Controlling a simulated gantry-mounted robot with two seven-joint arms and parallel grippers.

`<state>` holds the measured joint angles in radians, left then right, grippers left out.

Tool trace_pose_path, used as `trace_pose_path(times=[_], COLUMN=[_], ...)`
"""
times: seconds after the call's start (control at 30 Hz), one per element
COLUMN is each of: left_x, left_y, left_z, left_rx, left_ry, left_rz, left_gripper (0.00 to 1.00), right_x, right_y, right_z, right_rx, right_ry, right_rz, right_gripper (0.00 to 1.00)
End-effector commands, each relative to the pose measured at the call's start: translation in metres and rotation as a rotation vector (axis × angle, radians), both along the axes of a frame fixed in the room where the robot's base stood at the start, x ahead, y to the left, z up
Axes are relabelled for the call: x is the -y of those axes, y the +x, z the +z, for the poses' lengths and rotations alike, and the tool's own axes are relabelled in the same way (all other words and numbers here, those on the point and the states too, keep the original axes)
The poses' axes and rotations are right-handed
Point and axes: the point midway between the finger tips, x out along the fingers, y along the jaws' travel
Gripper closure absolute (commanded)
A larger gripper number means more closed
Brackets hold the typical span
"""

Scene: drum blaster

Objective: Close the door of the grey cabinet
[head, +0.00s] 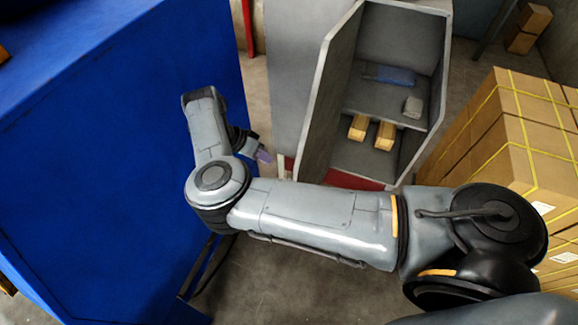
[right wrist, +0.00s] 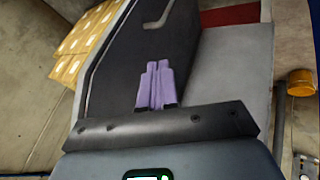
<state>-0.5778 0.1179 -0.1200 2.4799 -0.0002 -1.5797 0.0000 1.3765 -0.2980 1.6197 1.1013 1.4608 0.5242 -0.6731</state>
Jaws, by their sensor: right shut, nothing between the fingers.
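The grey cabinet (head: 437,75) stands at the top centre of the head view with its front open. Its door (head: 328,95) is swung out to the left, showing its inner face. A dark grey panel, apparently this door (right wrist: 137,45), shows beyond my fingers in the right wrist view. My right gripper (head: 263,155) is at the left of the door's near lower end, on its outer side. Its purple fingers (right wrist: 155,86) are together and empty; I cannot tell whether they touch the door. My left gripper is not in view.
A big blue cabinet (head: 90,150) fills the left. Strapped cardboard boxes (head: 530,140) stand at the right. Inside the grey cabinet are a blue item (head: 390,75), a grey block (head: 413,107) and two wooden blocks (head: 384,136). Floor shows below my arm.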

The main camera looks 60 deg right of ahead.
Motion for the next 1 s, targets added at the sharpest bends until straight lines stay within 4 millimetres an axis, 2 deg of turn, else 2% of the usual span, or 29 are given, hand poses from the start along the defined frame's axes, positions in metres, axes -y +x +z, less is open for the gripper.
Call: trace_pose_path(times=[0.47, 0.5, 0.7, 1.0], left_x=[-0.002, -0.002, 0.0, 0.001], left_y=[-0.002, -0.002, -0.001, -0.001], left_z=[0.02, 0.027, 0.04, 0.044], left_rx=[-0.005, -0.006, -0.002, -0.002], left_ry=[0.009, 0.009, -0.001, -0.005], left_rz=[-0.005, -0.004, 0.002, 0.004], left_gripper=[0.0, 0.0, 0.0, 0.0], right_x=[0.033, 0.032, 0.031, 0.031], right_y=[-0.043, -0.048, -0.069, -0.079], right_z=[-0.066, -0.061, -0.062, -0.065], right_rx=[-0.006, -0.004, -0.003, 0.001], right_ry=[-0.003, -0.004, -0.002, -0.001], right_rz=[0.0, -0.001, -0.001, 0.0], right_gripper=[1.0, 1.0, 1.0, 1.0])
